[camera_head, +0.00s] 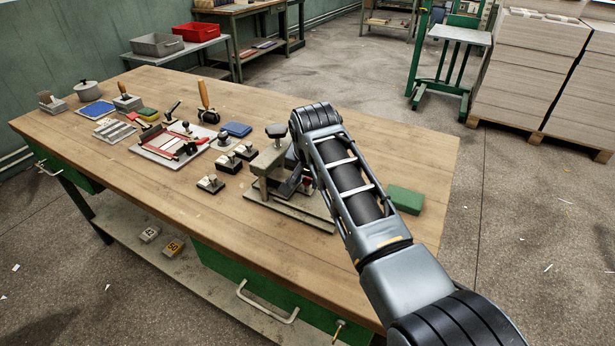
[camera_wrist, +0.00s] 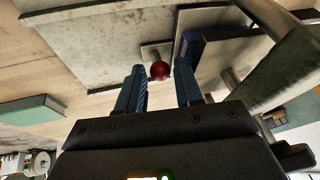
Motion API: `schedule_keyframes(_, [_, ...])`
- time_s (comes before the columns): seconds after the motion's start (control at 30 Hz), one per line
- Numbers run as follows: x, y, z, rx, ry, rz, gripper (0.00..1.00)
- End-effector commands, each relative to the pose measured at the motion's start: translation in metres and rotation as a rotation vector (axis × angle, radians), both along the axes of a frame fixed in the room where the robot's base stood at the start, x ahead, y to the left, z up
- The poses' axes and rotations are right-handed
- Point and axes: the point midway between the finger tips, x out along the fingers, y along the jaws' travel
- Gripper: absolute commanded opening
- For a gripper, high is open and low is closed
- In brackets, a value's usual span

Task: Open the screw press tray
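The screw press (camera_head: 264,166) stands near the middle of the bench, with a grey frame, a dark knob on top and a flat base plate (camera_head: 308,213). My gripper (camera_head: 291,187) is low beside its right side, partly hidden by my arm. In the wrist view my gripper (camera_wrist: 159,67) is open, with its two blue fingers apart. A round dark red knob (camera_wrist: 160,71) lies between the fingertips, with visible gaps on both sides. A small grey plate (camera_wrist: 153,51) shows behind the knob. I cannot make out how far out the tray is.
A green block (camera_head: 405,199) lies right of my arm and shows in the wrist view (camera_wrist: 30,110). Small black-based tools (camera_head: 211,184) stand left of the press, with a red-and-white board (camera_head: 172,147) farther left. The wooden bench front (camera_head: 230,225) is clear.

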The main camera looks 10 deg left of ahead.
Motion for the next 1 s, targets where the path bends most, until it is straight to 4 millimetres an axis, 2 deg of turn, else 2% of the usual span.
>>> schedule_keyframes(0.27, [0.0004,0.0003,-0.0006,0.001,0.0,0.0,0.33])
schedule_keyframes(0.6, [0.0004,0.0001,-0.0004,0.001,0.0,0.0,0.01])
schedule_keyframes(1.0, [0.0003,-0.0001,-0.0001,0.001,0.0,-0.001,0.0])
